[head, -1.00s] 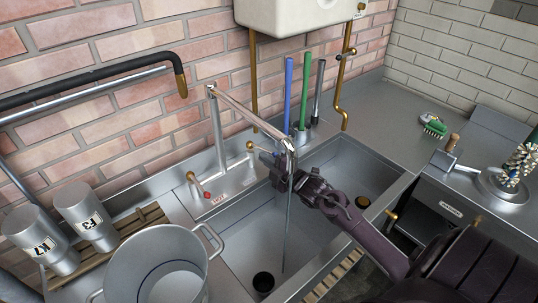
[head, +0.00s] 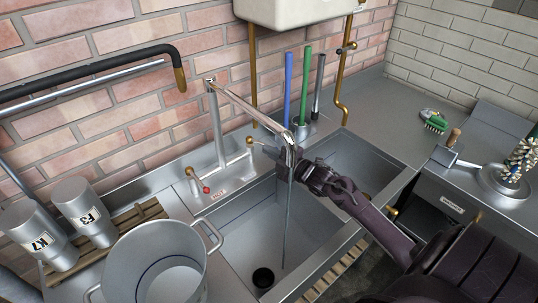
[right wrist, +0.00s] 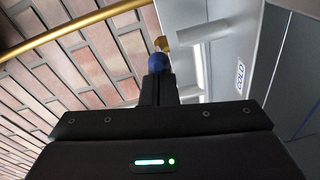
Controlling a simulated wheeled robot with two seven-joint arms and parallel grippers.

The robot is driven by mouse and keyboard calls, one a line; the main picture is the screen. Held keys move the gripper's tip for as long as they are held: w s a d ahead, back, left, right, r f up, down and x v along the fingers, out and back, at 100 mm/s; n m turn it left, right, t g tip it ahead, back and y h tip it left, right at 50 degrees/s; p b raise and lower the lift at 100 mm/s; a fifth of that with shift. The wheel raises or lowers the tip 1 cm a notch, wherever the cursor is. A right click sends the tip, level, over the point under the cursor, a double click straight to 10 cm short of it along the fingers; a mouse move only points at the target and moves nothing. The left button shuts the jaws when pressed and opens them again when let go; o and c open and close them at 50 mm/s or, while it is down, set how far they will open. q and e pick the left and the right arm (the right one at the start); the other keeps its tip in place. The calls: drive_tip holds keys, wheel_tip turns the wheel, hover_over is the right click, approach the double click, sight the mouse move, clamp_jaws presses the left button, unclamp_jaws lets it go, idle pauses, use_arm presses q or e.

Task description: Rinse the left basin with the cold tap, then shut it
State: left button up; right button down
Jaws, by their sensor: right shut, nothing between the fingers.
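The left basin (head: 240,245) is the near one of a steel double sink, with a dark round drain in its floor. A chrome spout (head: 245,105) reaches over it, and a thin stream of water (head: 287,220) falls into the basin. The cold tap (head: 250,141) stands behind the basin. Its blue knob (right wrist: 157,62) and the COLD label (right wrist: 240,77) show in the right wrist view. My right gripper (head: 276,153) is shut and empty, partly behind the spout's end. Its fingertips are at the blue knob; contact is unclear. My left gripper is out of view.
The hot tap with a red knob (head: 206,190) stands left of the cold tap. A large pot (head: 134,240) is at the left basin's left edge. Blue, green and dark handles (head: 306,85) stand behind the sink. My right arm crosses the right basin (head: 350,155).

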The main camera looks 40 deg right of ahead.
drive_tip(key=shift+w+d+f+n+g+y+b, duration=0.15)
drive_tip(key=shift+d+n+y+b, duration=0.35)
drive_tip(key=shift+b, duration=0.5)
drive_tip(key=shift+w+d+f+n+g+y+b, duration=0.1)
drive_tip(key=shift+d+n+g+y+b, duration=0.2)
drive_tip(key=shift+y+b, duration=0.5)
drive_tip(key=shift+w+d+f+n+g+y+b, duration=0.15)
drive_tip(key=shift+d+n+y+b, duration=0.3)
drive_tip(key=shift+b, duration=0.7)
drive_tip(key=shift+w+d+r+b, duration=0.2)
drive_tip(key=shift+w+d+b, duration=0.05)
drive_tip(key=shift+d+b, duration=0.25)
drive_tip(key=shift+w+d+r+b, duration=0.25)
drive_tip(key=shift+d+b, duration=0.15)
drive_tip(key=shift+b, duration=0.1)
